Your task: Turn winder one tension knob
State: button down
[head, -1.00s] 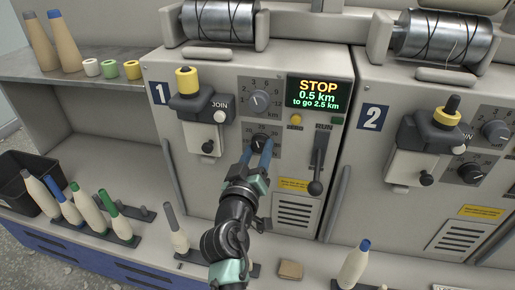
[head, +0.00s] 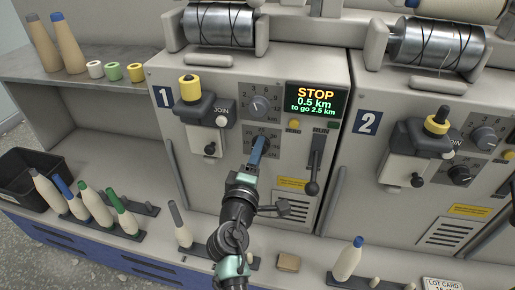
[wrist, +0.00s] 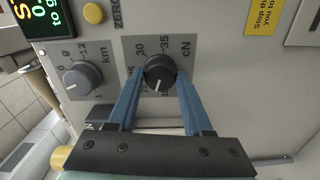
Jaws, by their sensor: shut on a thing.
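Winder one's tension knob (wrist: 160,70) is a dark round knob on a grey cN scale. Its white mark points down and slightly left in the wrist view, near the low end of the numbers. My gripper (wrist: 160,76) is shut on this knob, with one blue finger on each side. In the head view my gripper (head: 262,142) reaches the winder one panel from below. There the fingers line up behind one another and mostly hide the knob. Winder one's display (head: 316,97) reads STOP, 0.5 km, to go 2.5 km.
The km knob (head: 260,105) sits just above the tension knob. A lever (head: 313,170) and a yellow button (head: 293,124) are to the right. The yarn joiner (head: 207,110) is to the left. Bobbins (head: 95,205) and a small tan block (head: 289,262) are below.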

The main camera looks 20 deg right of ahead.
jog(key=n+p, duration=0.2)
jog(key=n, duration=0.3)
jog(key=shift+f+n, duration=0.1)
jog(key=shift+n, duration=0.2)
dwell(0.4)
jog(key=shift+c, duration=1.6)
grip_release()
jog(key=p+v, duration=0.2)
jog(key=v, duration=1.1)
